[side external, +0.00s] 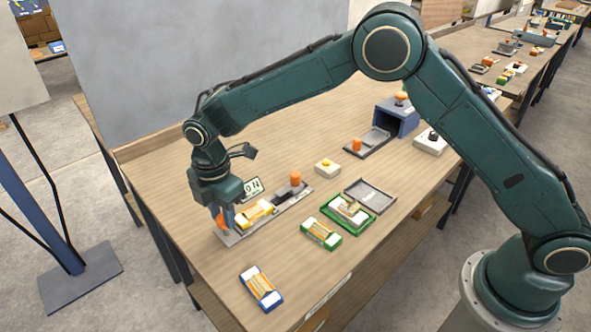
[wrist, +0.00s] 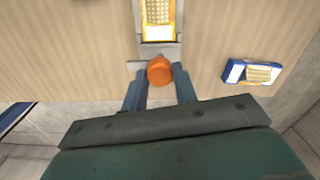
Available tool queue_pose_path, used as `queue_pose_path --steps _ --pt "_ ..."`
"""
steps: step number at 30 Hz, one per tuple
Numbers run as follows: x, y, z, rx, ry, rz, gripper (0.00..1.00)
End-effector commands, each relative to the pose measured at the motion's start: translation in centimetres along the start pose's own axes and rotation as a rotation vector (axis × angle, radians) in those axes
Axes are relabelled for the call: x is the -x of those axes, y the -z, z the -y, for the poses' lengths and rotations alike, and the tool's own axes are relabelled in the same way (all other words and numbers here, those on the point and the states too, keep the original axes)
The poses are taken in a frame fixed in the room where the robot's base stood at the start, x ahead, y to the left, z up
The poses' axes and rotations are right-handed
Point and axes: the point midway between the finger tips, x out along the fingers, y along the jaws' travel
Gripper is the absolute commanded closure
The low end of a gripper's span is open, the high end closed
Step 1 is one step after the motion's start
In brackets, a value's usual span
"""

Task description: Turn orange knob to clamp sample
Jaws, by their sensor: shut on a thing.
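My gripper (wrist: 160,88) is shut on the orange knob (wrist: 159,71), with one blue-grey finger on each side of it in the wrist view. In the side external view the orange knob (side external: 221,219) is at the near left end of a long grey clamp fixture (side external: 232,238), partly hidden by my gripper (side external: 226,212). A yellow and white sample (side external: 254,213) lies on the fixture beside the knob; it also shows in the wrist view (wrist: 158,32). A second orange knob (side external: 295,178) stands at the fixture's far end.
A green-edged sample (side external: 321,233) and a blue-edged sample (side external: 261,288) lie on the table. A green tray (side external: 335,224) with an open grey lid, a yellow-button box (side external: 328,168) and a blue machine (side external: 398,118) stand to the right.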

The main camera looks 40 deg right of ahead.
Motion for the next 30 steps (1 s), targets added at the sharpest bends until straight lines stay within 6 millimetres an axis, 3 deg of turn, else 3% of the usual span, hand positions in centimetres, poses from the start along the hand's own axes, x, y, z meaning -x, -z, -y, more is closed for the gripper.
queue_pose_path --steps 14,30 --pt "0.08 0.01 -0.01 -0.141 0.0 0.0 0.94" --pt "0.12 0.02 -0.05 -0.61 -0.001 0.0 0.94"
